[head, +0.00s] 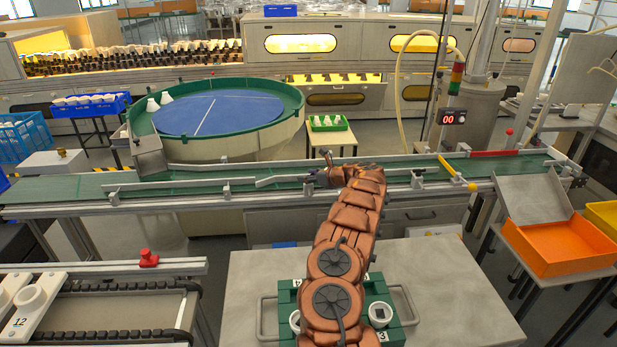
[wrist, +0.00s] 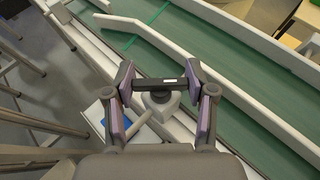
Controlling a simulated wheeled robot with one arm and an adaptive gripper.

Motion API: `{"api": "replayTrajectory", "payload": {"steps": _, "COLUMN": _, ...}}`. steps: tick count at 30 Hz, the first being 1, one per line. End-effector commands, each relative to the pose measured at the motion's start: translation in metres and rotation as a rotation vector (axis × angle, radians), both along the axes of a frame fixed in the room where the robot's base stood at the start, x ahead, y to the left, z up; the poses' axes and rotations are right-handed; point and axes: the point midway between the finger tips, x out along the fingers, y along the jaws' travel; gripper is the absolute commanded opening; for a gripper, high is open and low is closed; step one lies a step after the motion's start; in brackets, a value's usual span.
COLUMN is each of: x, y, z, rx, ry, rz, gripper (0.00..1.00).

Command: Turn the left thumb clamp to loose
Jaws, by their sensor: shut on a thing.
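My gripper (head: 324,175) is at the front edge of the green conveyor (head: 75,195), where it hides most of what it holds in the head view. In the wrist view, my gripper (wrist: 160,79) is shut on a thumb clamp (wrist: 150,85). The clamp is a dark crossbar with a small white mark, held end to end between the two pads. A dark round hub sits below the bar on a grey bracket (wrist: 168,108) at the conveyor's side rail. I cannot read the clamp's loose or tight setting.
White guide rails (wrist: 235,37) run along the belt close to my gripper. A yellow bar with a ball end (head: 458,172) crosses the belt to the right. A green case (head: 393,325) sits on the grey table (head: 455,290) under my arm. An orange bin (head: 560,250) stands right.

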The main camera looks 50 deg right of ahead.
Motion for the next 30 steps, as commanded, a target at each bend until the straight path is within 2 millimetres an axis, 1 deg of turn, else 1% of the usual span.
{"api": "replayTrajectory", "payload": {"steps": 9, "x": -0.0013, "y": -0.003, "z": 0.0001, "rx": -0.004, "ry": -0.001, "rz": 0.053, "gripper": 0.2}}
{"api": "replayTrajectory", "payload": {"steps": 30, "x": -0.0003, "y": -0.0015, "z": 0.0017, "rx": -0.003, "ry": -0.002, "rz": 0.14, "gripper": 0.2}}
